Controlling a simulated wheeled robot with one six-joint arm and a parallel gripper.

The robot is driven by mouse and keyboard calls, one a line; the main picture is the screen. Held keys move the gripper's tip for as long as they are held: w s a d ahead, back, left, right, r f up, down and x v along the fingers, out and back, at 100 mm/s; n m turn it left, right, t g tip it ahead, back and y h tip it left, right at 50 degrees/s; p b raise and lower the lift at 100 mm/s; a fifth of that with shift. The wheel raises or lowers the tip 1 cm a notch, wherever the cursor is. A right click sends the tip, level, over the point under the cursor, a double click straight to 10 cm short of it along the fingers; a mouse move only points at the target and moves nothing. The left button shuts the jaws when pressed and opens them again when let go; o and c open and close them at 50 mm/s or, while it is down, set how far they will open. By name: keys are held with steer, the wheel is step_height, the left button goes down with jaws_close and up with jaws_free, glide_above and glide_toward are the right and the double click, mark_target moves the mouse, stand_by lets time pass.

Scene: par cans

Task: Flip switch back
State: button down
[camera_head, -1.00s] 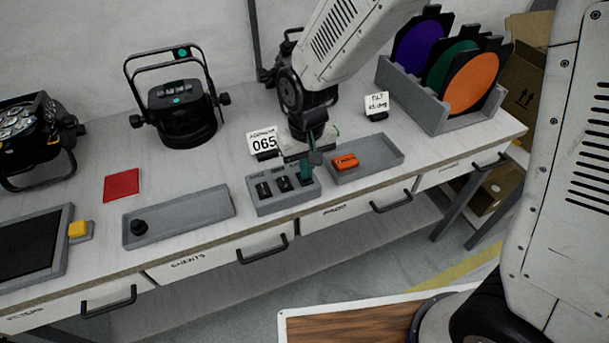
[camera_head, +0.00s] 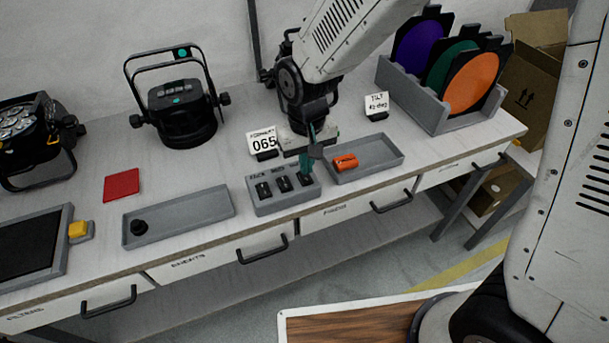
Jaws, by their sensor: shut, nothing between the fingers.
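A grey switch box (camera_head: 284,192) with a row of three black switches stands near the front edge of the bench. Its left switch (camera_head: 264,190) and middle switch (camera_head: 284,184) show clearly. My gripper (camera_head: 305,174) points down at the right end of the box, its green-tipped fingers shut and empty. The fingertips are at or just behind the right switch (camera_head: 305,181), which they partly hide. I cannot tell whether they touch it or which way it is tipped.
A grey tray (camera_head: 385,158) with an orange item (camera_head: 345,161) sits just right of the box. Another tray (camera_head: 200,211) with a black knob (camera_head: 138,227) lies left. A filter rack (camera_head: 430,108) stands at right.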

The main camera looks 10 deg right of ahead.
mark_target(307, 179)
steer(key=shift+r, duration=2.35)
